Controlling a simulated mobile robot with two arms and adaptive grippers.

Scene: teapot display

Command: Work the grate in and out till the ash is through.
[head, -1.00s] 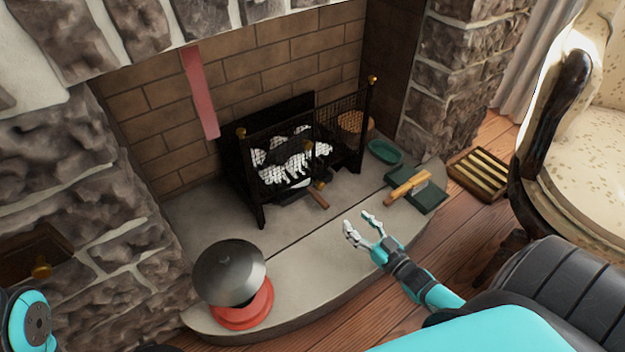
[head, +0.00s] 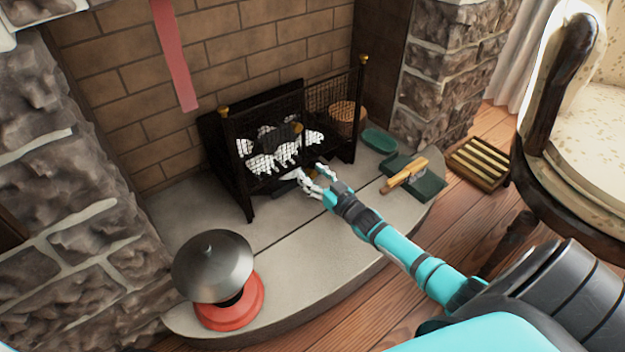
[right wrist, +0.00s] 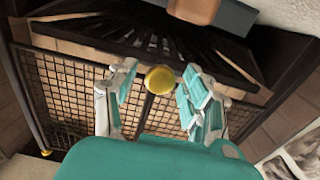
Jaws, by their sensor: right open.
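The black fire basket (head: 234,165) stands in the fireplace, with whitish, ashy pieces (head: 285,150) behind its mesh. My right gripper (head: 312,180) is open at the basket's lower front, above the hearth. In the right wrist view, its two fingers (right wrist: 158,76) stand apart on either side of a brass knob (right wrist: 161,80); I cannot tell whether they touch it. Black slotted bars of the grate (right wrist: 150,40) show beyond the knob. A brown block-like piece (right wrist: 195,9) shows at the top edge. My left gripper is out of view.
A red-based pot with a grey domed lid (head: 213,265) stands at the hearth's front left. A green dish (head: 380,141) and a dark green tray with a wooden-handled tool (head: 405,175) lie right of the basket. A slatted box (head: 478,163) and armchair (head: 575,130) stand farther right.

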